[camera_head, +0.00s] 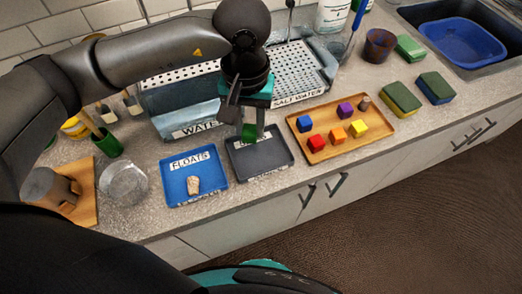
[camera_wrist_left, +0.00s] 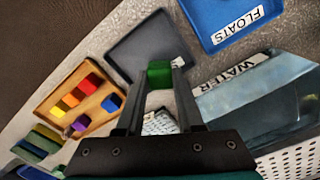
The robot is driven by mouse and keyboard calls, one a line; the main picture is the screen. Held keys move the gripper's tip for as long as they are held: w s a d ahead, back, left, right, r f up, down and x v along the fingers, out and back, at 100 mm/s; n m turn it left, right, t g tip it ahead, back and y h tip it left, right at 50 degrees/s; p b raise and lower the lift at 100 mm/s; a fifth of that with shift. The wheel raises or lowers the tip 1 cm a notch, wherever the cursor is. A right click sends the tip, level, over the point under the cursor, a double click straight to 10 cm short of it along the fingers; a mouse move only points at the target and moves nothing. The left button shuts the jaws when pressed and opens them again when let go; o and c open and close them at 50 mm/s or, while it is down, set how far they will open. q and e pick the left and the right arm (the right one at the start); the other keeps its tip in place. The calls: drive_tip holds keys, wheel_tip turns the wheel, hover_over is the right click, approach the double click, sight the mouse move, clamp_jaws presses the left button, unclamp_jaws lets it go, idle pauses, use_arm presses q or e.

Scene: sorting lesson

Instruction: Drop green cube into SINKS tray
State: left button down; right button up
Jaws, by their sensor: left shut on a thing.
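The green cube (camera_head: 249,132) is between the fingers of my left gripper (camera_head: 249,128), which is shut on it. The cube also shows in the left wrist view (camera_wrist_left: 159,74), at the fingertips of the left gripper (camera_wrist_left: 160,80). In the head view the cube is above the back part of the dark grey tray (camera_head: 265,158). This tray's label is mostly hidden by the gripper and cube. The grey tray also shows in the left wrist view (camera_wrist_left: 135,45), with a bare floor. My right gripper is not in view.
The blue FLOATS tray (camera_head: 210,185) beside it holds a cork-like piece (camera_head: 193,185). A wooden tray (camera_head: 350,143) with several coloured cubes stands to the right. The WATER tank (camera_head: 180,112) stands behind. A glass bowl (camera_head: 123,183) is at left.

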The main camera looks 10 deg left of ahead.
sight(250, 140)
use_arm(q)
wheel_tip(250, 140, down, 4)
drive_tip(key=shift+f+b, duration=0.1)
drive_tip(key=shift+b, duration=0.6)
drive_tip(key=shift+f, duration=0.35)
drive_tip(key=shift+c, duration=2.3)
unclamp_jaws()
wheel_tip(250, 140, up, 15)
drive_tip(key=shift+r, duration=0.15)
